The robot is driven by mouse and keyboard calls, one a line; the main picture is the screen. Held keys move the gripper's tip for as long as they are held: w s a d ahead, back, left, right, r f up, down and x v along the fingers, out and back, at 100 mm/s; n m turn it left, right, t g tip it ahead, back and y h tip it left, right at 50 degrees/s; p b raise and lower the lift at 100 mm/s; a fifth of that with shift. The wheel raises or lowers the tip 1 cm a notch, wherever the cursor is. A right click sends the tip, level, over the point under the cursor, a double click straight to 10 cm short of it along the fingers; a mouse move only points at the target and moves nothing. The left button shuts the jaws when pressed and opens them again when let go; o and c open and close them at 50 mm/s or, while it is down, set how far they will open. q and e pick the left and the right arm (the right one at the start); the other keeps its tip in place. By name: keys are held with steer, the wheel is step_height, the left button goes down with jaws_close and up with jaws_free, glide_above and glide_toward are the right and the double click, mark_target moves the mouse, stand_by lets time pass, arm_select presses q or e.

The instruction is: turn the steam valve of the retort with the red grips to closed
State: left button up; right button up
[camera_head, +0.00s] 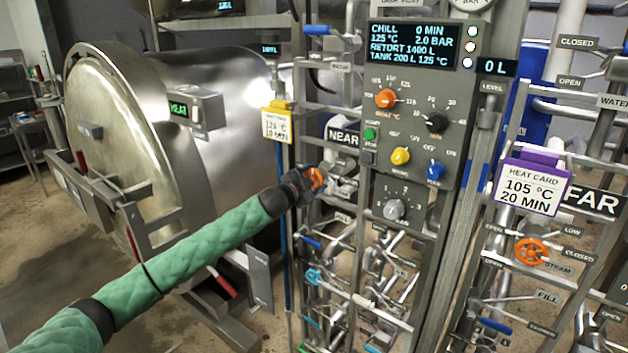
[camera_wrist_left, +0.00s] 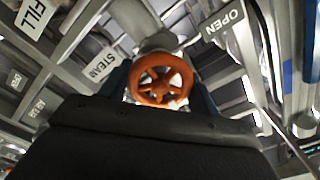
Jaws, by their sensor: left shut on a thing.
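The near retort (camera_head: 170,120) is a large steel drum at the left, with red grips (camera_head: 131,243) on its door bars. An orange handwheel (camera_head: 317,177) sits below the NEAR sign (camera_head: 343,136). In the left wrist view the wheel (camera_wrist_left: 160,82) is between the two fingers, with STEAM (camera_wrist_left: 102,65) and OPEN (camera_wrist_left: 222,26) labels beside it. My left gripper (camera_head: 306,184) is shut on this wheel and hides part of it in the head view. The valve's exact turn position cannot be told. My right gripper is not in view.
The control panel (camera_head: 455,85) with coloured knobs stands just right of the wheel. Pipes and blue-handled valves (camera_head: 312,243) crowd the space below. A second orange handwheel (camera_head: 531,251) is on the rack by the FAR sign (camera_head: 594,203). A yellow-topped card (camera_head: 277,125) hangs above my gripper.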

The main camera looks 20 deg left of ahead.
arm_select(q)
steer(key=shift+r+m, duration=0.1)
steer(key=shift+m, duration=0.9)
steer(key=m, duration=0.2)
steer(key=shift+m+p, duration=0.3)
steer(key=shift+p, duration=0.05)
steer(key=m, duration=0.2)
steer(key=shift+m+p, duration=0.3)
steer(key=shift+m, duration=0.6)
steer(key=shift+m+p, duration=0.4)
steer(key=shift+m, duration=0.5)
steer(key=shift+m+p, duration=0.3)
steer(key=shift+m, duration=0.6)
steer(key=m+p, duration=0.1)
steer(key=m, duration=0.3)
steer(key=shift+f+p, duration=0.2)
steer(key=shift+p, duration=0.1)
steer(key=shift+m, duration=0.5)
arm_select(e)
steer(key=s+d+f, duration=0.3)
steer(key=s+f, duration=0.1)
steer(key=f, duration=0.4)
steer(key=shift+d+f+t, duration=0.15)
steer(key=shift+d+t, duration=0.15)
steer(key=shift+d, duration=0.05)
arm_select(q)
steer(key=shift+f, duration=0.1)
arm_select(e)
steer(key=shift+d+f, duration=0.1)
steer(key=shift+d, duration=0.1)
